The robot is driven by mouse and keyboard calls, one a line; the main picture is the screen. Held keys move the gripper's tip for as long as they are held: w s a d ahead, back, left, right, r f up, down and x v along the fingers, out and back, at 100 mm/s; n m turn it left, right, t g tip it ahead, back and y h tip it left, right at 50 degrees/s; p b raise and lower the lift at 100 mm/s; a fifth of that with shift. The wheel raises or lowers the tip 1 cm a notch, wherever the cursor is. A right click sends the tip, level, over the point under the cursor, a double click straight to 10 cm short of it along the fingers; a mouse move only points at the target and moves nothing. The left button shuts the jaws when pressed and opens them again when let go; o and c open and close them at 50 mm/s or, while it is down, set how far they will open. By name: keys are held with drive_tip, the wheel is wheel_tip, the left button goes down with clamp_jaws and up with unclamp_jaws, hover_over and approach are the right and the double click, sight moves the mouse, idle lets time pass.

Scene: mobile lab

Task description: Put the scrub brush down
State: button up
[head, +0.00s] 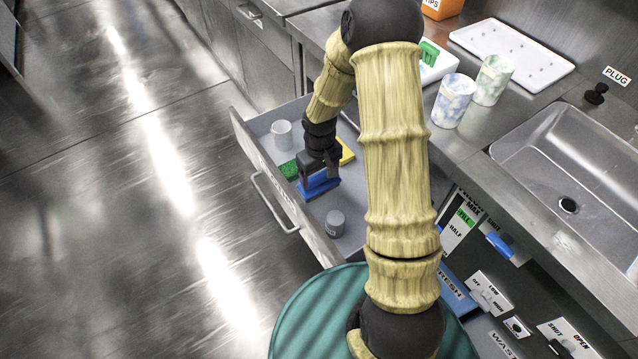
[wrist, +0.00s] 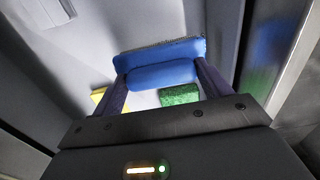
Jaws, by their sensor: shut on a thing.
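The scrub brush (head: 319,185) is blue and is held low inside the open drawer (head: 358,227). In the wrist view the brush (wrist: 160,64) lies across between the two fingers, with a thin grey strip along its far edge. My gripper (wrist: 158,80) is shut on it. In the head view my gripper (head: 317,170) points down into the drawer, with the brush at its tips. I cannot tell whether the brush touches the drawer floor.
The drawer also holds a white cup (head: 283,134), a green pad (head: 289,170), a yellow pad (head: 346,151) and a grey cup (head: 335,223). Bare drawer floor shows around the grey cup. Two marbled cups (head: 453,101) (head: 492,80) stand on the counter near the sink (head: 570,150).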

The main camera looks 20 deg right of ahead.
sight(320, 183)
drive_tip(key=shift+f+b, duration=0.75)
drive_tip(key=shift+f, duration=1.1)
drive_tip(key=shift+f, duration=0.1)
drive_tip(key=o, duration=1.1)
wheel_tip(320, 183, up, 12)
drive_tip(key=p, duration=0.4)
drive_tip(key=shift+p, duration=0.4)
